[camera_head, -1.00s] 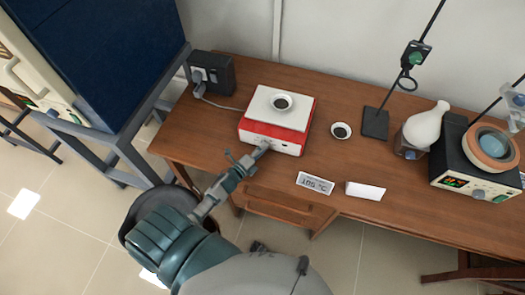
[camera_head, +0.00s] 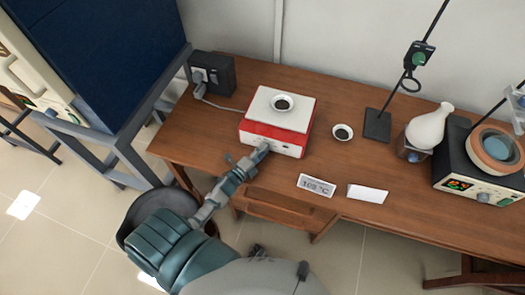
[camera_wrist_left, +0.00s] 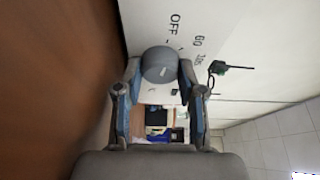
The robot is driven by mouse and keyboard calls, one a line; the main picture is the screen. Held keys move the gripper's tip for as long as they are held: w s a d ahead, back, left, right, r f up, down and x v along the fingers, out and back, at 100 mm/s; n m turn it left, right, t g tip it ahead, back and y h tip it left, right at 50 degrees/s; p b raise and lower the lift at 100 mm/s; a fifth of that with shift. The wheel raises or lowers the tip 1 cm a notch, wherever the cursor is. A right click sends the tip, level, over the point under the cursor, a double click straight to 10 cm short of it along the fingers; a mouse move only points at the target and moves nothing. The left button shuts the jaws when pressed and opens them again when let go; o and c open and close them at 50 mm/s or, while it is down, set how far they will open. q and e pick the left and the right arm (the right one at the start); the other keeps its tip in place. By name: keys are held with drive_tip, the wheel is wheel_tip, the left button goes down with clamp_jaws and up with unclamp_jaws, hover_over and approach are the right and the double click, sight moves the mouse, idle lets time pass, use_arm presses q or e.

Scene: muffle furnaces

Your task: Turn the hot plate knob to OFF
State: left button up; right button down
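The hot plate (camera_head: 272,135) is a white and red box on the wooden desk, with a small dark-filled dish (camera_head: 283,103) on its white top. My left gripper (camera_head: 262,149) reaches its front face from the lower left. In the left wrist view, the round grey knob (camera_wrist_left: 160,65) sits between the two fingertips of my left gripper (camera_wrist_left: 160,72), which close around its sides. The word OFF and other lettering are printed on the white panel beside the knob. A small light mark shows on the knob's edge. My right gripper is not in view.
A small temperature display (camera_head: 316,186) and a blank white card (camera_head: 367,194) lie near the desk's front edge. A second dish (camera_head: 342,133), a stand (camera_head: 377,125) and a white flask (camera_head: 428,128) are to the right. A black socket box (camera_head: 212,72) stands behind left.

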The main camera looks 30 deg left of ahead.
use_arm(q)
drive_tip(key=o, duration=0.4)
drive_tip(key=shift+s+f, duration=0.1)
drive_tip(key=shift+f, duration=0.15)
